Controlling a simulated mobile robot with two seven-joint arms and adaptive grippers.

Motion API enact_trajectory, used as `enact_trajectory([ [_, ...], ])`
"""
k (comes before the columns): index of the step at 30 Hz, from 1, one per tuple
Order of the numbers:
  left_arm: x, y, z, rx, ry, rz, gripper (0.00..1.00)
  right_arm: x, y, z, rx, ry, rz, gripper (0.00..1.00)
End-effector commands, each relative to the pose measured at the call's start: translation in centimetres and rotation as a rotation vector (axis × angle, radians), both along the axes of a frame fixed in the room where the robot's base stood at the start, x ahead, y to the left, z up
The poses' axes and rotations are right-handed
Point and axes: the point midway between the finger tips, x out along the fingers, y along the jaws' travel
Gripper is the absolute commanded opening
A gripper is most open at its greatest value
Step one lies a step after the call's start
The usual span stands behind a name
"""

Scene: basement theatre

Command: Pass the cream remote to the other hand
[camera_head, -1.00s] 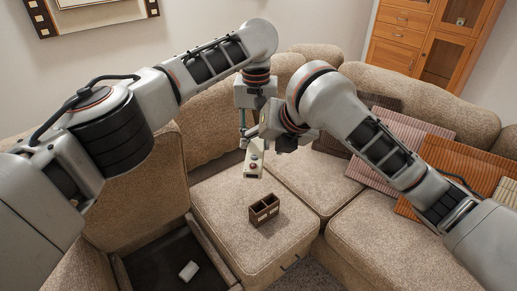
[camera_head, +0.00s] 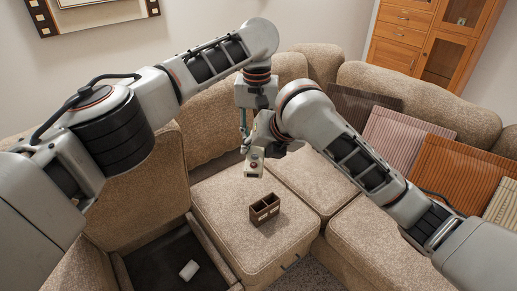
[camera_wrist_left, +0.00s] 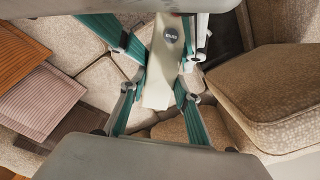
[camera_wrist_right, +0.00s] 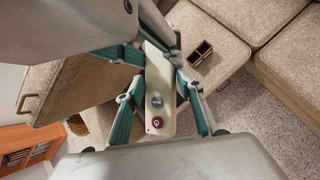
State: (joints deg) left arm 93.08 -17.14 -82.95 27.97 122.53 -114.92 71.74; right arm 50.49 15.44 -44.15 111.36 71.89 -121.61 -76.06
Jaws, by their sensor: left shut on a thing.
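The cream remote (camera_head: 254,164) hangs above the sofa seat between my two grippers; its lower end with a red-brown button shows in the head view. My left gripper (camera_head: 244,138) is shut on it, and its fingers flank the pale body in the left wrist view (camera_wrist_left: 160,85). My right gripper (camera_head: 259,147) is at the remote from the right. In the right wrist view its fingers stand on both sides of the remote (camera_wrist_right: 160,95); whether they press on it cannot be told. The right arm partly hides the remote in the head view.
A dark brown two-compartment caddy (camera_head: 264,209) stands on the sofa seat (camera_head: 225,210) below the grippers. An open dark compartment (camera_head: 150,265) at lower left holds a small white object (camera_head: 189,270). Striped cushions (camera_head: 450,175) lean along the sofa back at right.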

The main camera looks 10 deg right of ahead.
Motion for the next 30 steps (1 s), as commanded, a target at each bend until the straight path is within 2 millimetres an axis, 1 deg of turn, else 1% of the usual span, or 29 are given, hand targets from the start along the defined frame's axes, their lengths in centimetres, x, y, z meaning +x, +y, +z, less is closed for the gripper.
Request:
enact_trajectory([
  [1,0.0,0.0,0.0,0.000,0.000,-0.002,0.39,0.0,0.0,0.0,0.000,-0.001,0.000,0.13],
  [2,0.0,0.0,0.0,0.000,0.000,-0.002,0.47,0.0,0.0,0.0,0.000,-0.001,0.000,0.11],
  [3,0.0,0.0,0.0,-0.001,0.000,-0.002,0.51,0.0,0.0,0.0,0.000,-0.001,0.000,0.06],
  [12,0.0,0.0,0.0,0.000,0.000,-0.001,0.51,0.0,0.0,0.1,0.000,-0.001,0.000,0.05],
  [15,0.0,0.0,0.5,0.000,0.000,-0.001,0.51,0.0,0.0,0.1,0.000,-0.001,0.000,0.05],
  [17,0.0,0.0,1.0,-0.001,-0.001,0.000,0.51,0.0,0.0,0.1,0.000,-0.001,0.000,0.05],
  [20,0.0,-0.1,2.3,-0.002,-0.002,0.000,0.51,0.0,0.0,0.1,0.000,-0.001,0.000,0.05],
  [24,0.0,-0.1,4.7,-0.002,-0.002,-0.001,0.51,0.0,0.0,0.1,0.000,-0.001,0.000,0.05],
  [27,0.0,-0.1,6.0,-0.002,-0.002,0.000,0.51,0.0,0.0,0.0,0.000,-0.001,0.000,0.05],
  [30,0.0,-0.1,7.0,-0.002,-0.002,0.000,0.51,0.0,0.0,0.0,0.000,-0.001,0.000,0.05],
])
